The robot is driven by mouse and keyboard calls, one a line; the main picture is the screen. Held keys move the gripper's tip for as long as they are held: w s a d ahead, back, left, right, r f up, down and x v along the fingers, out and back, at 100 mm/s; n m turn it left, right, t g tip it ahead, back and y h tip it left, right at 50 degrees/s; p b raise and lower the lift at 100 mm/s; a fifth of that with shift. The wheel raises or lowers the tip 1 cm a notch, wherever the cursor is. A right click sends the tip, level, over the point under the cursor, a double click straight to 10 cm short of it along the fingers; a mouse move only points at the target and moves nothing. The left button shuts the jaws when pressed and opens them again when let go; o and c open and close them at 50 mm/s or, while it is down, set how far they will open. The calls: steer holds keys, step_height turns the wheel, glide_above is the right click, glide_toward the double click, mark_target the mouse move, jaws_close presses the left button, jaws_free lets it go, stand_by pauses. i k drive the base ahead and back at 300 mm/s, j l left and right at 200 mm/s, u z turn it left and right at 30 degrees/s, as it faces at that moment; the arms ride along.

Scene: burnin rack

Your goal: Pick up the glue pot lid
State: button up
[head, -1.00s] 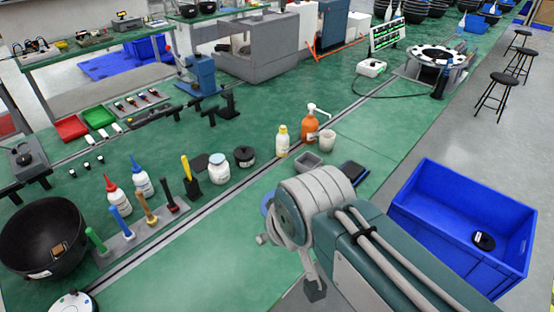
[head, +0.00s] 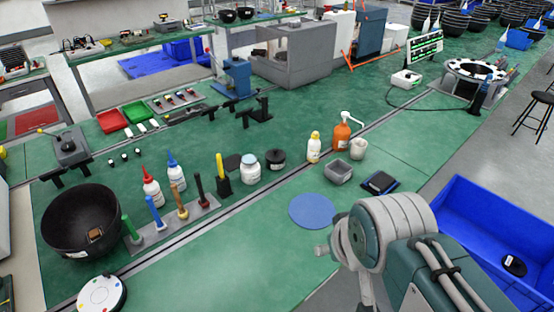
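A small black disc with a pale mark, perhaps the glue pot lid (head: 514,265), lies flat on the floor of the blue crate (head: 470,222) at the right. A squat black pot (head: 275,159) and a white jar with a bluish-grey top (head: 249,168) stand on the green bench; I cannot tell which is the glue pot. My arm covers the lower right. A grey part with a dark end below its round joint seems to be part of my gripper (head: 366,290), cut by the lower edge. Its opening is hidden. It is left of the crate, apart from the disc.
A blue round mat (head: 312,211), a grey tray (head: 338,173) and a dark blue-edged pad (head: 380,183) lie near my arm. Pump and squeeze bottles, a tool rack (head: 160,236) and a black bowl (head: 80,220) stand further left. The front bench strip is mostly clear.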

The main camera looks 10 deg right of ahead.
mark_target(275, 155)
steer(key=i+l+u, duration=0.4)
steer(key=l, duration=0.25)
steer(key=l+u, duration=0.2)
steer(key=l, duration=0.15)
steer(key=i+l+u, duration=0.2)
steer(key=l, duration=0.15)
steer(key=l+u, duration=0.2)
steer(key=l, duration=0.2)
